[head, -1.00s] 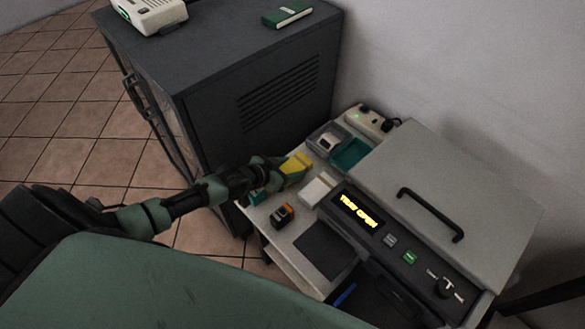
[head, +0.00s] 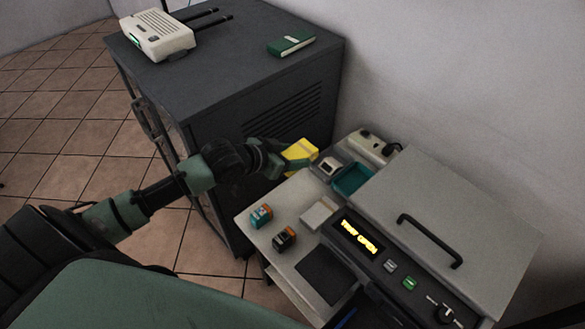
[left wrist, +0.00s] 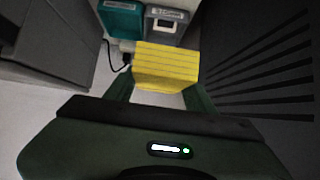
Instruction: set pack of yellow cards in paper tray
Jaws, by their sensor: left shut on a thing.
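The pack of yellow cards (head: 300,152) is a yellow block held in my left gripper (head: 284,163), above the back left end of the light table by the cabinet. In the left wrist view the yellow pack (left wrist: 167,66) spans between the two fingers of the gripper (left wrist: 160,98). A teal open tray (head: 352,179) and a grey tray (head: 329,168) stand side by side just right of the pack, apart from it. They also show beyond the pack in the left wrist view. I cannot tell which is the paper tray. My right gripper is out of view.
Small cartridge-like boxes, one teal and orange (head: 261,216) and one black and orange (head: 284,238), stand near a white block (head: 317,214). A large machine (head: 450,210) fills the right. A power strip (head: 374,147) lies behind the trays. A dark cabinet (head: 230,75) stands behind.

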